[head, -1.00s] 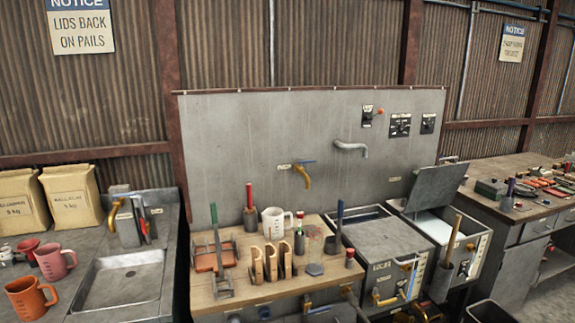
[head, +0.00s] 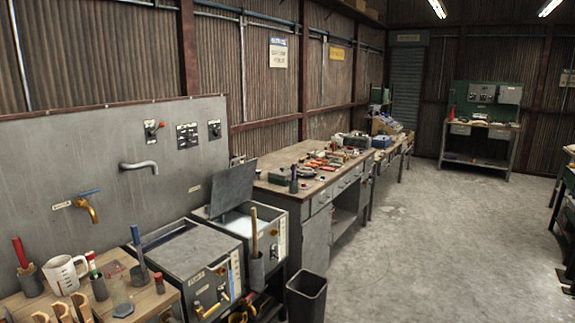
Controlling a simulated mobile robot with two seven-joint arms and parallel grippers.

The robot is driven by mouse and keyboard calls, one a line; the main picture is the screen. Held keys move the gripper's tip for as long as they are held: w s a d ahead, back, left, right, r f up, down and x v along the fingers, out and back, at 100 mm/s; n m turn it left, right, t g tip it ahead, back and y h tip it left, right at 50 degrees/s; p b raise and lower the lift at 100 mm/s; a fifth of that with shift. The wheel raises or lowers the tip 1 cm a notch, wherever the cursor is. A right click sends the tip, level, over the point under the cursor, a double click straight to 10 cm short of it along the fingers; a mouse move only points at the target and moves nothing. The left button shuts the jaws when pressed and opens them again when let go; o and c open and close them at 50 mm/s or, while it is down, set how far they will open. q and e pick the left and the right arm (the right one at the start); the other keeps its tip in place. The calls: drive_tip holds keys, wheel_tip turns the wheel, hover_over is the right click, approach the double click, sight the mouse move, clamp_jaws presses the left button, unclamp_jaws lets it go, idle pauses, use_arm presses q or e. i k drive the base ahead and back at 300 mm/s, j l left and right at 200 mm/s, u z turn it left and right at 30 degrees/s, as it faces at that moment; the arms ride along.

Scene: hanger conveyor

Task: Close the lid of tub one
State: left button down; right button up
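Two grey metal tubs stand side by side in the head view. The right tub (head: 275,232) has its flat grey lid (head: 233,188) raised, leaning up at the back left, and pale contents show inside. The left tub (head: 205,262) has a flat grey top lying level, with a rim strip showing behind it. Each has fittings on its front; small labels are too small to read, so I cannot tell which is tub one. Neither of my grippers is in view.
A holder with a wooden handle (head: 254,235) hangs at the right tub's front. A black bin (head: 306,297) stands on the floor to its right. A tool-covered workbench (head: 325,180) lies beyond. A wooden bench with a mug (head: 66,274) is at left. The concrete floor (head: 430,240) at right is open.

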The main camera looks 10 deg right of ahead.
sight(232, 187)
drive_tip(key=i+u, duration=0.1)
drive_tip(key=u, duration=0.35)
drive_tip(key=i+l+u, duration=0.1)
drive_tip(key=u, duration=0.35)
drive_tip(key=i+l+u, duration=0.2)
drive_tip(key=l, duration=0.15)
drive_tip(key=i+l+u, duration=0.2)
drive_tip(key=l, duration=0.15)
drive_tip(key=l+u, duration=0.15)
drive_tip(key=l, duration=0.2)
drive_tip(key=i+l, duration=0.15)
drive_tip(key=l, duration=0.25)
drive_tip(key=i+l+u, duration=0.1)
drive_tip(key=l, duration=0.3)
drive_tip(key=i+l, duration=0.15)
drive_tip(key=l, duration=0.3)
drive_tip(key=i+l, duration=0.1)
drive_tip(key=l, duration=0.3)
drive_tip(key=i+l+u, duration=0.1)
drive_tip(key=l, duration=0.35)
drive_tip(key=i+l, duration=0.15)
drive_tip(key=l, duration=0.25)
